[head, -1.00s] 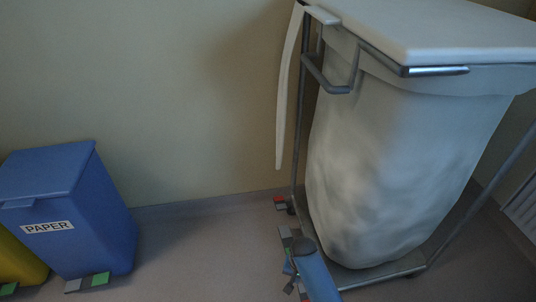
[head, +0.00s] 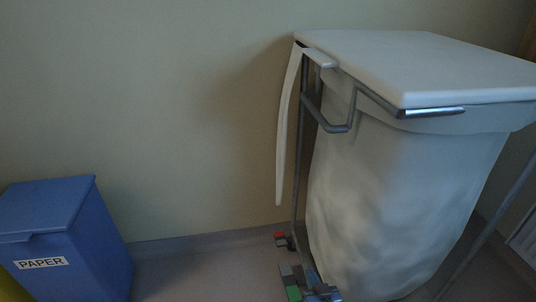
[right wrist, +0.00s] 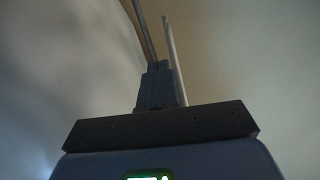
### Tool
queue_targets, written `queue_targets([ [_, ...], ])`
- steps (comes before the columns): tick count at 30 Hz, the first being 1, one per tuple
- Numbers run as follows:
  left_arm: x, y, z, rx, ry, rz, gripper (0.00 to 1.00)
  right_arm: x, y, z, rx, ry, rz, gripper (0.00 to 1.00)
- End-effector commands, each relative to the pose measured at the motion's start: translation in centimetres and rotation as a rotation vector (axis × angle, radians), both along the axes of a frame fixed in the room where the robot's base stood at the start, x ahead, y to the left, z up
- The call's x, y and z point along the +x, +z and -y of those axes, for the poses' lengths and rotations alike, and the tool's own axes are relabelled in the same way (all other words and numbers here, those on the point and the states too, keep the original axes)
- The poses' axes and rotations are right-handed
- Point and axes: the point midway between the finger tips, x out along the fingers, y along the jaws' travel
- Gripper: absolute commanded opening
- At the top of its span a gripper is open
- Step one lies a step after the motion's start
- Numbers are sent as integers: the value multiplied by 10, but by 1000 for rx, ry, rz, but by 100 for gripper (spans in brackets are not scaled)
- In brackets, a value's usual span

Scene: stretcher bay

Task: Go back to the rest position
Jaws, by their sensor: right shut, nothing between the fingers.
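My right gripper (head: 318,289) shows small and dark at the bottom of the head view, low by the front left foot of the laundry trolley (head: 352,127). Part of it is cut off by the lower edge. In the right wrist view its fingers (right wrist: 157,75) stand together, shut, with nothing held. My left gripper is in neither view.
The trolley has a white lid (head: 420,65) and a pale bag (head: 385,205). Small pedals with red (head: 280,236) and green (head: 292,292) parts sit at its foot. A blue PAPER bin (head: 95,235) stands at the left. Floor between them is clear.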

Motion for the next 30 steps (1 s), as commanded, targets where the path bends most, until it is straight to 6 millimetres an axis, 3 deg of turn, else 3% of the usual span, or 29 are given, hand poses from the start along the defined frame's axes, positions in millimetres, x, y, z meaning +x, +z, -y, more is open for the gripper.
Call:
queue_targets([
  [1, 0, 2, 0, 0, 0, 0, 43, -22, 14, 11, -11, -12, 62, 0],
  [9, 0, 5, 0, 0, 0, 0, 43, -127, 91, 54, -66, -80, 323, 0],
  [15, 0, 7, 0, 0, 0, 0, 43, -188, 120, 73, -83, -126, 351, 0],
  [20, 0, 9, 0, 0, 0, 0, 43, -221, 118, 82, -94, -153, 287, 0],
  [25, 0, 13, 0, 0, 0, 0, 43, -253, 103, 92, -107, -190, 191, 0],
  [26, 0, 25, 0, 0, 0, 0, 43, -249, 118, 91, -106, -185, 202, 0],
  [30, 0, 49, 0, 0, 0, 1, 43, -249, 142, 90, -105, -182, 203, 0],
])
